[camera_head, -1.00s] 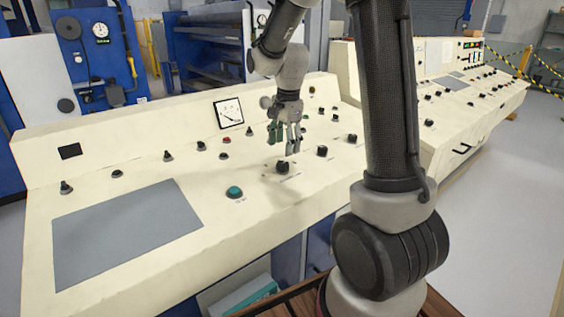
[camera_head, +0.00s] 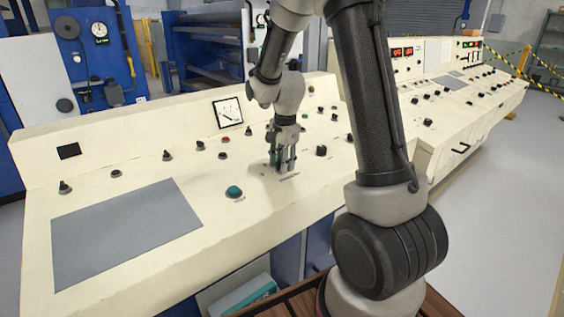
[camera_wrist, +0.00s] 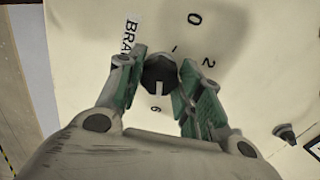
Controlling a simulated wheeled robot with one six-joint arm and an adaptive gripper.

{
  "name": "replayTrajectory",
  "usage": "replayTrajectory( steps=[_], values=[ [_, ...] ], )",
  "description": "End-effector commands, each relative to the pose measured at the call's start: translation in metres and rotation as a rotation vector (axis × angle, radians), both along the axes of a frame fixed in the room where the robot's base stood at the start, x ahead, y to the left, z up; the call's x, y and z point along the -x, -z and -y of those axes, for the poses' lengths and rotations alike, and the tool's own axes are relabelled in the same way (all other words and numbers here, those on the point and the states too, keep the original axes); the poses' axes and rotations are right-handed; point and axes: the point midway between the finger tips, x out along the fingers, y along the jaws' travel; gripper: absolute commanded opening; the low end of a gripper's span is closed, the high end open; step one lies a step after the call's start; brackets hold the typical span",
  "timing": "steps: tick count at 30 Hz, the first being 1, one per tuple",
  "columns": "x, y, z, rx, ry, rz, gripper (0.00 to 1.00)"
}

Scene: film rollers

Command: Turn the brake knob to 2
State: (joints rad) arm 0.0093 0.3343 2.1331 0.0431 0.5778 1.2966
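The brake knob (camera_wrist: 158,72) is small, dark and many-sided, with a white pointer line towards the bottom of the wrist view. Part of the label "BRA" (camera_wrist: 129,36) shows beside it.
The cream console (camera_head: 130,270) carries a teal button (camera_head: 234,192), a grey plate (camera_head: 125,235), a dial gauge (camera_head: 229,112) and several switches. Another black knob (camera_head: 321,151) stands just right of my gripper. A second console (camera_head: 460,110) is at the right.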

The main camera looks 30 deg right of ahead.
Motion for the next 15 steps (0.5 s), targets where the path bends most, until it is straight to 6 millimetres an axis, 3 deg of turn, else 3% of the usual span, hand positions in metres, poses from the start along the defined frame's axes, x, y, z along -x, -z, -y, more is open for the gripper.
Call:
replayTrajectory(
  steps=[15],
  values=[
    [0.0000, -0.0003, 0.0001, 0.009, -0.089, 0.002, 0.12]
  ],
)
